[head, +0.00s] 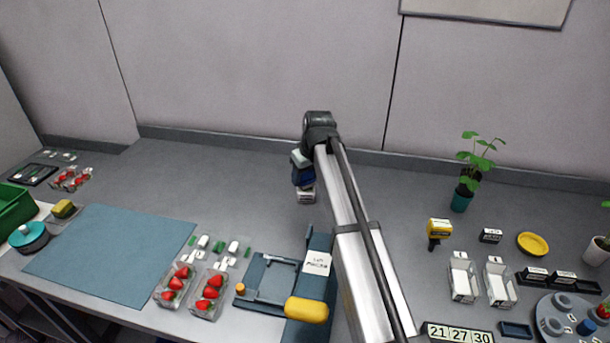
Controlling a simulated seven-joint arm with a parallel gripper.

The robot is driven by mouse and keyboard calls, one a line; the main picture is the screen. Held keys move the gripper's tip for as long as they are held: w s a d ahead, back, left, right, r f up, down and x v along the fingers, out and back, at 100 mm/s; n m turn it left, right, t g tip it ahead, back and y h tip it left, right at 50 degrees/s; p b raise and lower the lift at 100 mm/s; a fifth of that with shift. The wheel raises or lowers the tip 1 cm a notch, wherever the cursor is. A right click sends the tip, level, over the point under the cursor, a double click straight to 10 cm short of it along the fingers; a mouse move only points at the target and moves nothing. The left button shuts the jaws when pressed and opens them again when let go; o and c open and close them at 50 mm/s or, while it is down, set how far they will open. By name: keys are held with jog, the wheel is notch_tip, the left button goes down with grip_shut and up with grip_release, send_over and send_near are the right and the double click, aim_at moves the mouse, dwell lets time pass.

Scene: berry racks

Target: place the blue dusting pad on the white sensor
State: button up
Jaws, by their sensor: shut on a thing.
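My gripper (306,197) is small and far off at the end of my arm, low over the grey bench behind the blue-grey fixture. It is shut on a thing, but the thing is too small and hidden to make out. I cannot tell whether it is the blue dusting pad. A small blue piece (586,326) sits on the round grey tray (552,308) at the lower right. Small white pieces (203,242) with green parts lie behind the strawberry punnets. I cannot tell which white thing is the sensor.
My arm crosses the middle and hides bench behind it. Strawberry punnets (209,293), the fixture (318,241) with a yellow handle (306,310), and a blue mat (110,254) are left of it. White trays (462,279), a yellow device (439,230) and a plant (469,176) are right.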

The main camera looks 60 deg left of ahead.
jog(key=shift+f, duration=0.15)
jog(key=o, duration=1)
jog(key=shift+o, duration=0.2)
jog(key=v, duration=1.2)
jog(key=shift+r, duration=0.2)
